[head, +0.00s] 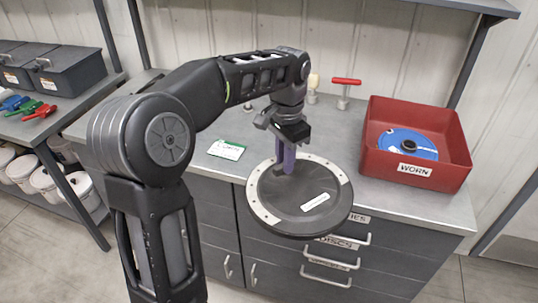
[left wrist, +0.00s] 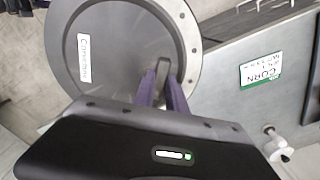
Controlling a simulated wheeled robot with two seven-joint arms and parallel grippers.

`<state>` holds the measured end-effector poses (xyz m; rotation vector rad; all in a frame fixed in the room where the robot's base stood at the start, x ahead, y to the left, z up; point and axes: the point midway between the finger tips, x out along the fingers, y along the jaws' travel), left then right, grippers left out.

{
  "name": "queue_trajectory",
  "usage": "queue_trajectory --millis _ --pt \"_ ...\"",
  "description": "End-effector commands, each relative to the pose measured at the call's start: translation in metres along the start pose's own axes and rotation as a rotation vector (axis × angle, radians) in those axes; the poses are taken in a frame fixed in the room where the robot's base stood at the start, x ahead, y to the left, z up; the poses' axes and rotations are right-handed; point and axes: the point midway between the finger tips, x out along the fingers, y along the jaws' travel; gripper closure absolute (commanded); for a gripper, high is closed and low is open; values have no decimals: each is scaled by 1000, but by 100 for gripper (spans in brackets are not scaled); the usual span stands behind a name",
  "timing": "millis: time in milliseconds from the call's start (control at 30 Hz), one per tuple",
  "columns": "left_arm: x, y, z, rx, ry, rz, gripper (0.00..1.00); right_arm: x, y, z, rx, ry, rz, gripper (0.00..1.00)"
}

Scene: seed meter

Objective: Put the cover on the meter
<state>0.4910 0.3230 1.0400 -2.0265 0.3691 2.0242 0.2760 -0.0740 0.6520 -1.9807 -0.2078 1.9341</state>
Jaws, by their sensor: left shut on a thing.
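The cover (head: 272,205) is a round dark grey disc with a paler studded band along part of its rim and a white label. My left gripper (head: 286,165) is shut on the cover's handle near its far side, with purple fingers. The cover appears in front of and above the bench's front edge. In the left wrist view the cover (left wrist: 115,55) fills the upper left, and the fingers (left wrist: 168,85) grip its small raised handle. I cannot make out the meter; whether anything lies beneath the cover is hidden. My right gripper is not in view.
On the bench (head: 345,165), a red bin (head: 420,172) marked WORN holds a blue disc (head: 408,140). A green-and-white card (head: 226,149) lies left. A red-handled fitting (head: 345,90) stands at the back. Black boxes (head: 70,70), coloured scoops (head: 40,111) and white buckets (head: 45,183) are far left.

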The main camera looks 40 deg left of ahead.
Motion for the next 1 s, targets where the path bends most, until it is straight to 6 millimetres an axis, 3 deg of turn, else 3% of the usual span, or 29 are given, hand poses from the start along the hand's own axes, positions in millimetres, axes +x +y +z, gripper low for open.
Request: queue_trajectory --millis 200,400,1000 --pt "32 58 -52 -301 -3 1 100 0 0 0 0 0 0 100" --pt "51 98 -75 -357 0 0 100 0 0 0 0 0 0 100" --pt "53 104 -78 -361 1 0 100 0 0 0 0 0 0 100"
